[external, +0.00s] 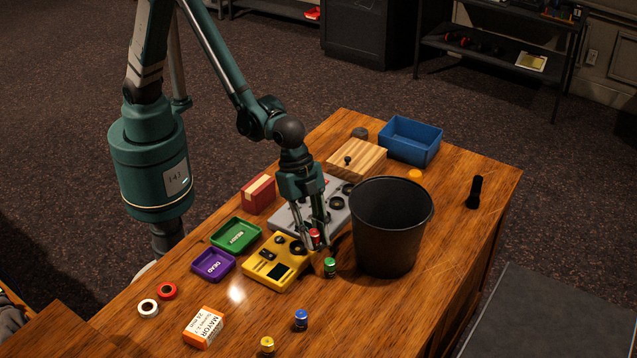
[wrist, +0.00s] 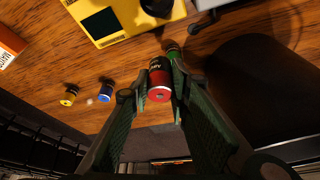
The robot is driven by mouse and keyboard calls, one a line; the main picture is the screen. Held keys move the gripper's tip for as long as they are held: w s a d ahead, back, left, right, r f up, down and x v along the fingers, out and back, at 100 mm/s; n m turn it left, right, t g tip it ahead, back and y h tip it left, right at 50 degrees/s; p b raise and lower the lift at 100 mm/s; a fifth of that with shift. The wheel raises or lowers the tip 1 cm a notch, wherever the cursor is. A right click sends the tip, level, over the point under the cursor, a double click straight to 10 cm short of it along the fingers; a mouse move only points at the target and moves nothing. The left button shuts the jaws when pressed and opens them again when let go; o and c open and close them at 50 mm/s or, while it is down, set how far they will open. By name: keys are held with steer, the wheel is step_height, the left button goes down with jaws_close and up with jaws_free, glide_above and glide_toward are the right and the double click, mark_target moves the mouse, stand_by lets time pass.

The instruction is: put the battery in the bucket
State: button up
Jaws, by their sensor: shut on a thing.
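My gripper (external: 314,240) is shut on a red battery (external: 315,235), above the desk between the yellow device and the bucket. In the wrist view the red battery (wrist: 160,82) sits between the fingers, its red end towards the camera. The black bucket (external: 388,240) stands open just right of my gripper; its inside bottom is hidden. In the wrist view the bucket (wrist: 265,85) is a dark shape at right. A green battery (external: 330,267) stands on the desk below my gripper. A blue battery (external: 301,318) and a yellow battery (external: 267,345) stand nearer the front.
A yellow device (external: 277,263) and a grey device (external: 290,218) lie left of the bucket. Green (external: 236,235) and purple (external: 213,265) trays sit farther left. A wooden box (external: 357,157) and blue bin (external: 410,140) stand behind. The desk right of the bucket is mostly clear.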

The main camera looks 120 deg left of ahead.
steer(key=s+a+n+y+p, duration=0.1)
steer(key=a+n, duration=0.3)
steer(key=a, duration=0.9)
steer(key=shift+a+r+y+p, duration=0.2)
steer(key=shift+r+y+p, duration=0.1)
steer(key=shift+p, duration=0.1)
steer(key=shift+s, duration=0.1)
steer(key=s+a+f+n+b, duration=0.1)
steer(key=s, duration=0.4)
steer(key=s+a+f+b, duration=0.1)
steer(key=s+b, duration=0.1)
steer(key=s, duration=0.4)
steer(key=s+a+f+n+y+b, duration=0.1)
steer(key=s+b, duration=0.1)
steer(key=s, duration=0.4)
steer(key=shift+s+f+n, duration=0.1)
steer(key=shift+s+n, duration=0.15)
steer(key=shift+n, duration=0.05)
steer(key=shift+w+f+b, duration=0.25)
steer(key=shift+w+f, duration=0.3)
steer(key=shift+w, duration=2.7)
steer(key=shift+w+f+b, duration=0.25)
steer(key=shift+w+f, duration=0.25)
steer(key=shift+w, duration=2.8)
steer(key=shift+w+f+b, duration=0.25)
steer(key=shift+w+f, duration=0.3)
steer(key=shift+w, duration=2.7)
steer(key=shift+f, duration=0.1)
